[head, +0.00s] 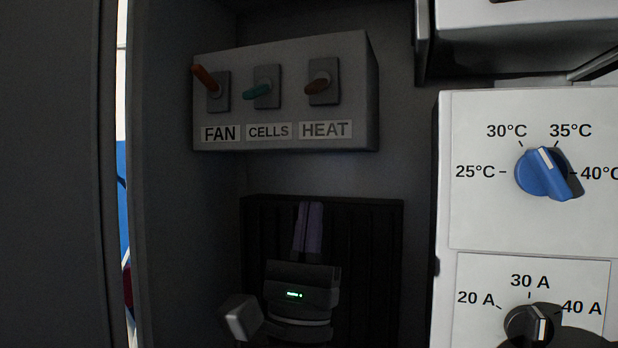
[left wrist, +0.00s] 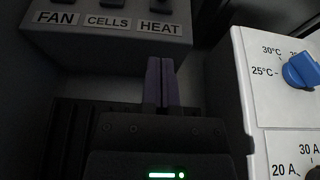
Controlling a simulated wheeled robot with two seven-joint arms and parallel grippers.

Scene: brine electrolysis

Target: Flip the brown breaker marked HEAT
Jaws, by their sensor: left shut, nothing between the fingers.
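The brown breaker marked HEAT (head: 318,86) is the rightmost of three switches on a grey box on the back wall. Its lever sticks out toward the lower left in the head view. Its HEAT label also shows in the left wrist view (left wrist: 158,28), where the lever itself is out of frame. My left gripper (head: 309,206) is shut and empty, its purple-grey fingers pointing up below the box. In the left wrist view the fingertips (left wrist: 160,62) appear just under the HEAT label. My right gripper is in neither view.
Beside HEAT are the teal CELLS lever (head: 258,91) and the orange FAN lever (head: 206,79), which points up. A white panel (head: 480,220) with a blue temperature dial (head: 543,174) and a black current dial (head: 528,324) stands to the right. A dark wall (head: 55,180) closes the left.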

